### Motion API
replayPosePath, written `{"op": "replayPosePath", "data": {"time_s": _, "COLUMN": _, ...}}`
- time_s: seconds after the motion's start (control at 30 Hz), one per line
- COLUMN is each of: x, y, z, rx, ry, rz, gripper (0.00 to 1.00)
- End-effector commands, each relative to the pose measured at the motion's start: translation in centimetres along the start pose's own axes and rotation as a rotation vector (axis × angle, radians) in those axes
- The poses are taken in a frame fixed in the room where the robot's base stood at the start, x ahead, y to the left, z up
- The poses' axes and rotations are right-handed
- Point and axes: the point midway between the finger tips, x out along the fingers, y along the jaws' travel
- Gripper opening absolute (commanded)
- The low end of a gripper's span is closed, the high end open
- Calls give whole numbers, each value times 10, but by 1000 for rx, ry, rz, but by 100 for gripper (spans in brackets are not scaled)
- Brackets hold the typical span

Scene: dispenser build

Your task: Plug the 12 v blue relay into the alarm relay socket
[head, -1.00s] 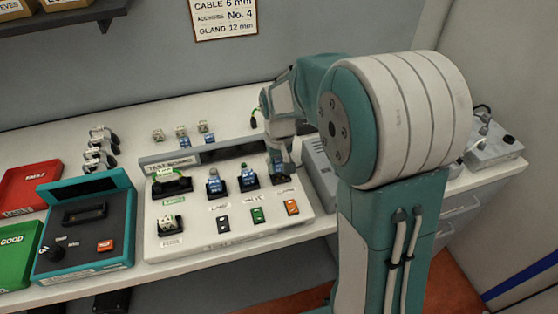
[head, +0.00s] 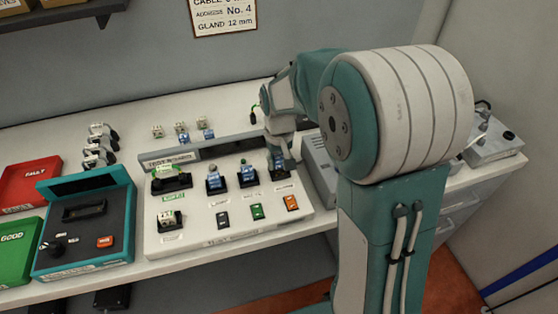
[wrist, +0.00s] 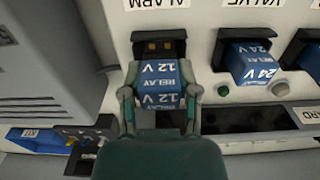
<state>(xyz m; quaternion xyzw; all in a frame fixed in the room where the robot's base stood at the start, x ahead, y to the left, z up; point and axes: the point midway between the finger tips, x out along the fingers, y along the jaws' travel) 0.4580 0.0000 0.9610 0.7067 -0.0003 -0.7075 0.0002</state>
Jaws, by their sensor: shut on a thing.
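My gripper (wrist: 160,98) is shut on a blue 12 V relay (wrist: 160,80), one finger on each side of it. In the wrist view the relay covers part of the black alarm socket (wrist: 138,48). Some brass contacts of that socket show beyond the relay; whether the relay touches it or is seated is hidden. In the head view my gripper (head: 281,158) is over the right end of the test board (head: 225,226), with a bit of blue under it.
Beside the alarm socket, the valve socket holds a blue 24 V relay (wrist: 248,62), and the lamp socket holds another blue relay (head: 213,180). Spare relays (head: 182,132) stand behind the board. A grey box (head: 318,160) is close on the right.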

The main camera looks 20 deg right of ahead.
Motion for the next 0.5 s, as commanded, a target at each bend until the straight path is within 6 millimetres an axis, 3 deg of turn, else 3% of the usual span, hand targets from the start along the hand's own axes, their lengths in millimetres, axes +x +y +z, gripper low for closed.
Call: {"op": "replayPosePath", "data": {"time_s": 0.5, "x": 4, "y": 0, "z": 0, "rx": 0, "ry": -1, "rz": 0, "gripper": 5}}
